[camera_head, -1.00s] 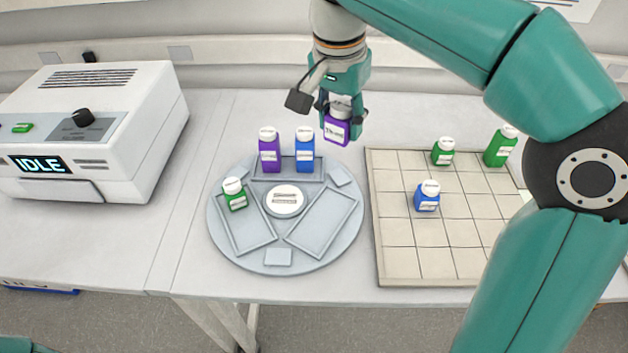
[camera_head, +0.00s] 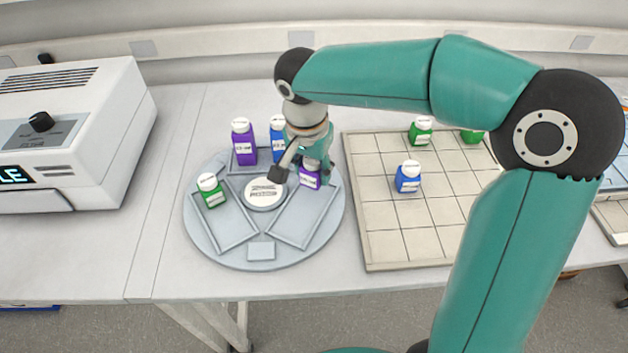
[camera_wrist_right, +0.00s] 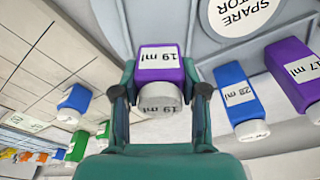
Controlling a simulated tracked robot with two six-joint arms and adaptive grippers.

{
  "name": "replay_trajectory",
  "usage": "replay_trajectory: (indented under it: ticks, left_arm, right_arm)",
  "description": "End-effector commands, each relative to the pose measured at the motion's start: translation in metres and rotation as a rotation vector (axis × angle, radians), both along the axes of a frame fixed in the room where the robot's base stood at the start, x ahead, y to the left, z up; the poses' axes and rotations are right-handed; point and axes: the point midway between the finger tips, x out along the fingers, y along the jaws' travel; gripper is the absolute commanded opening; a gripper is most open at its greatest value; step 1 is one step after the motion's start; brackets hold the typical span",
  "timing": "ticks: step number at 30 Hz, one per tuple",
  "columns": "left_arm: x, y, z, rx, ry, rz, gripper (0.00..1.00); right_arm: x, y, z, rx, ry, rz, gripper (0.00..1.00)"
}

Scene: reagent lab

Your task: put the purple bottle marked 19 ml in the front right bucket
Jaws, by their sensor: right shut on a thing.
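The purple bottle marked 19 ml (camera_head: 310,181) is in my right gripper (camera_head: 311,171), at the back part of the front right bucket (camera_head: 303,222). In the right wrist view the bottle (camera_wrist_right: 160,63) is between the two fingers (camera_wrist_right: 160,92), its label readable and its white cap toward me. I cannot tell whether its base touches the bucket floor. The front right bucket looks otherwise empty. It is a shallow tray on the round grey rotor (camera_head: 228,258). My left gripper is out of view.
A taller purple bottle (camera_head: 244,148) and a blue bottle (camera_head: 277,140) stand in the back bucket, close to my right gripper. A green bottle (camera_head: 211,194) is in the front left bucket. A tiled board (camera_head: 400,235) with blue and green bottles lies right; a white machine (camera_head: 110,130) stands left.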

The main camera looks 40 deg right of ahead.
Motion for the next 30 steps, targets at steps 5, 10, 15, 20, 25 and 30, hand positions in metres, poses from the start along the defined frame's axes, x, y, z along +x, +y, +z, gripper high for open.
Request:
replay_trajectory:
  ticks: [5, 10, 15, 20, 25, 30]
  left_arm:
    - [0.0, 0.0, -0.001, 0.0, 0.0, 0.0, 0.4]
    - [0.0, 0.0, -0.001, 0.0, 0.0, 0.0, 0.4]
    - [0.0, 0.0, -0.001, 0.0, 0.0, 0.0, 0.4]
    - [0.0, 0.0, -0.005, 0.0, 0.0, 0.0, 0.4]
    - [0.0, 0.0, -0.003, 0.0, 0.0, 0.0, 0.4]
    - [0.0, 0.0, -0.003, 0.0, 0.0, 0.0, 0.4]
  right_arm:
    - [-0.001, 0.0, -0.025, 0.001, 0.005, 0.0, 0.1]
    - [0.0, 0.0, -0.04, 0.0, 0.002, 0.002, 0.1]
    - [0.0, 0.001, -0.04, 0.001, 0.001, 0.002, 0.1]
    - [0.0, 0.001, -0.043, 0.001, 0.001, 0.002, 0.1]
    - [0.0, 0.001, -0.041, 0.001, 0.001, 0.002, 0.68]
    - [0.0, 0.001, -0.041, 0.001, 0.001, 0.002, 0.68]
